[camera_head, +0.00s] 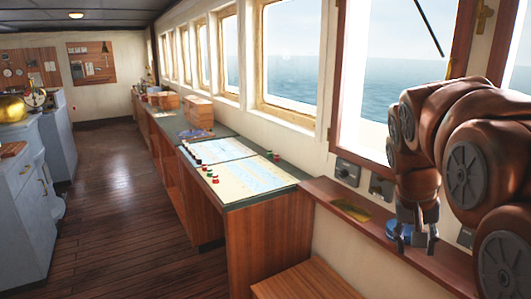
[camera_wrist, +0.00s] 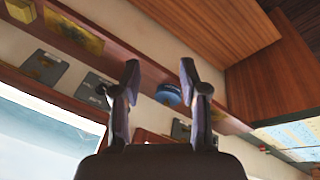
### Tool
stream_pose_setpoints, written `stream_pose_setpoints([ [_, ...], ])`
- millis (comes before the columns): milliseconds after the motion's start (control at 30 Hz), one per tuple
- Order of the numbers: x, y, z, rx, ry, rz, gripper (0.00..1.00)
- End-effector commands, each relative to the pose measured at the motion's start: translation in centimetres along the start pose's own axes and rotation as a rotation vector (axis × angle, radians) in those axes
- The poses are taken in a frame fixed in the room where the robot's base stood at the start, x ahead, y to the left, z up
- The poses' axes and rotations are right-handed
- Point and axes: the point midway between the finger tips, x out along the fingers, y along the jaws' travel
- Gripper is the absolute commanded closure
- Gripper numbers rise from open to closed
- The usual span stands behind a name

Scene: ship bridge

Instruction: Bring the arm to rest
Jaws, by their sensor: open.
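My arm comes in from the right in the head view, bent over the narrow wooden ledge under the window. My gripper (camera_head: 416,246) hangs at its end, fingers pointing down, in front of the ledge in the picture. The wrist view shows the two fingers (camera_wrist: 158,68) spread apart with nothing held between them. A small round blue object (camera_wrist: 168,95) shows beyond the fingers; in the head view it (camera_head: 398,229) is partly hidden behind the gripper. I cannot tell the exact gap between gripper and ledge.
The wooden ledge (camera_head: 456,270) carries a yellowish plate (camera_head: 351,210). A long chart counter (camera_head: 285,196) with charts and small coloured pieces runs along the windows. A wooden surface (camera_head: 305,282) lies at the bottom. Grey cabinets (camera_head: 22,190) stand left; the floor (camera_head: 120,190) between is clear.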

Motion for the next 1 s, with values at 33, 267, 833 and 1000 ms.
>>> stream_pose_setpoints([
  [33,0.3,-0.4,1.7,-0.024,-0.019,-0.013,0.56],
  [267,2.2,-1.7,9.2,-0.132,-0.104,-0.068,0.56],
  [833,6.9,-3.6,27.6,-0.371,-0.292,-0.202,0.56],
  [1000,7.5,-3.6,29.8,-0.396,-0.314,-0.215,0.56],
])
